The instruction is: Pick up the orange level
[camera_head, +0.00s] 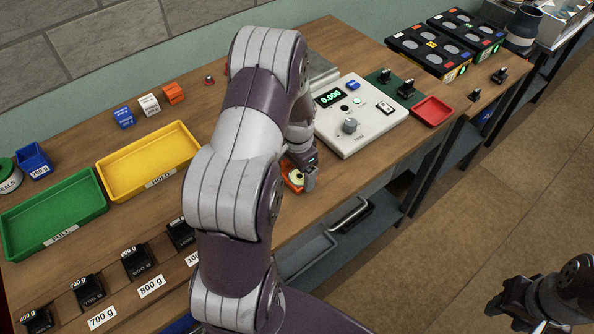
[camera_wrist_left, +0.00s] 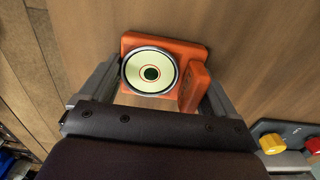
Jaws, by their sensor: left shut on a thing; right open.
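The orange level (camera_head: 293,178) is at the table's front edge in the head view, partly hidden by my left gripper (camera_head: 302,180). In the left wrist view the orange level (camera_wrist_left: 193,86) shows its round pale vial with a dark centre and a ring. My left gripper (camera_wrist_left: 160,92) has one finger on each side of it and is shut on it. I cannot tell whether the level touches the wood. My right gripper (camera_head: 512,306) is open and empty at the lower right, over the floor.
A white scale panel (camera_head: 378,135) with a green display stands right of the left gripper, with a red tray (camera_head: 433,111) beyond. Yellow (camera_head: 130,180) and green (camera_head: 30,232) trays and several black weights lie left. My left arm hides the table's middle.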

